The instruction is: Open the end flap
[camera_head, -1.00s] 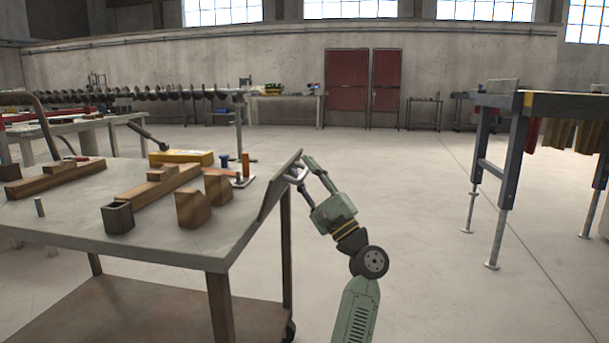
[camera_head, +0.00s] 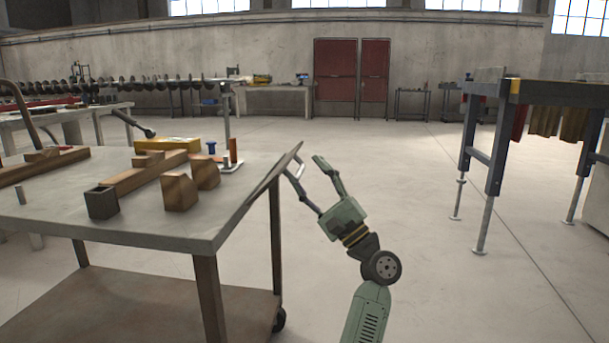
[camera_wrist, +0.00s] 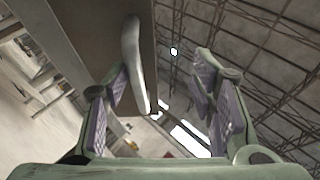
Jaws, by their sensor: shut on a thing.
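The end flap (camera_head: 272,178) is a grey panel along the right end of the worktable (camera_head: 225,215). It slopes at the table edge and shows narrow, nearly edge-on. Its pale bar handle (camera_wrist: 131,55) runs along the underside of the flap in the wrist view. My gripper (camera_head: 303,165) is beside the flap's outer face, with its fingers reaching up and left. In the wrist view my gripper (camera_wrist: 163,90) has the handle between its fingers, close against the left one. The fingers are spread, and the exact contact on the right finger is unclear.
Wooden blocks (camera_head: 180,192), a square metal tube (camera_head: 102,203) and a yellow box (camera_head: 167,144) sit on the table. A tall steel-legged frame (camera_head: 488,160) stands at right. The floor between is clear. The table's lower shelf (camera_head: 150,305) is empty.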

